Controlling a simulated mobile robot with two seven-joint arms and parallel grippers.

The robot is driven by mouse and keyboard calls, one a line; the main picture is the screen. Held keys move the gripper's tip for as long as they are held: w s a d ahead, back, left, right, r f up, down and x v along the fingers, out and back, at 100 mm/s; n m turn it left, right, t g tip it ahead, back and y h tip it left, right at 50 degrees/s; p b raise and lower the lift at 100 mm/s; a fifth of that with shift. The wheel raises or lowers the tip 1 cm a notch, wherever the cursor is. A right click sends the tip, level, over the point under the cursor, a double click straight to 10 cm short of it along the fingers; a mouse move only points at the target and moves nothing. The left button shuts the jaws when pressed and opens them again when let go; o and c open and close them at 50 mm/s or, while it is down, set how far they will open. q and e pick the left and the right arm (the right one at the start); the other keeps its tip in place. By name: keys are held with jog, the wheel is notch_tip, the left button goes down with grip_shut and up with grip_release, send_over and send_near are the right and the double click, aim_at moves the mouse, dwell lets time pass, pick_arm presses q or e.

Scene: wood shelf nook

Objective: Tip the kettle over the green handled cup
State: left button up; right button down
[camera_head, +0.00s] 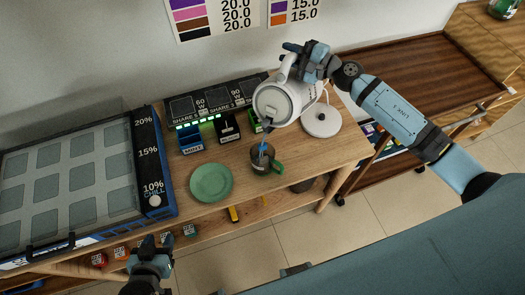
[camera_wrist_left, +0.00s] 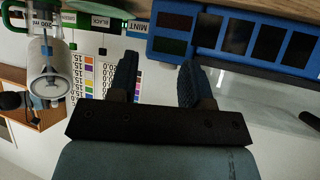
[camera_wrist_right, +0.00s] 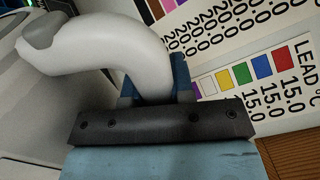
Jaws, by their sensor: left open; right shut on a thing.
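The white kettle (camera_head: 279,101) is tilted, its dark spout low and above the green-handled cup (camera_head: 259,167). A short blue streak (camera_head: 263,149) shows between spout and cup mouth; it looks like liquid. The cup stands upright on the wood shelf. My right gripper (camera_head: 306,62) is shut on the kettle's handle, which shows in the right wrist view as a thick white curve (camera_wrist_right: 110,42). My left gripper (camera_head: 152,255) is open and empty at the front left, well away from the cup. Its spread fingers show in the left wrist view (camera_wrist_left: 160,85). The cup's fill level cannot be told.
A green plate (camera_head: 211,183) lies left of the cup. The white round kettle base (camera_head: 321,121) is to the right. A black rack with labelled boxes (camera_head: 228,129) stands behind. A large panelled tray (camera_head: 70,185) fills the left. The shelf's front right is clear.

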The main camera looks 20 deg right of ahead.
jog(key=shift+s+a+r+n+p, duration=0.2)
jog(key=shift+s+a+n+p, duration=0.1)
jog(key=shift+a, duration=0.05)
dwell(2.2)
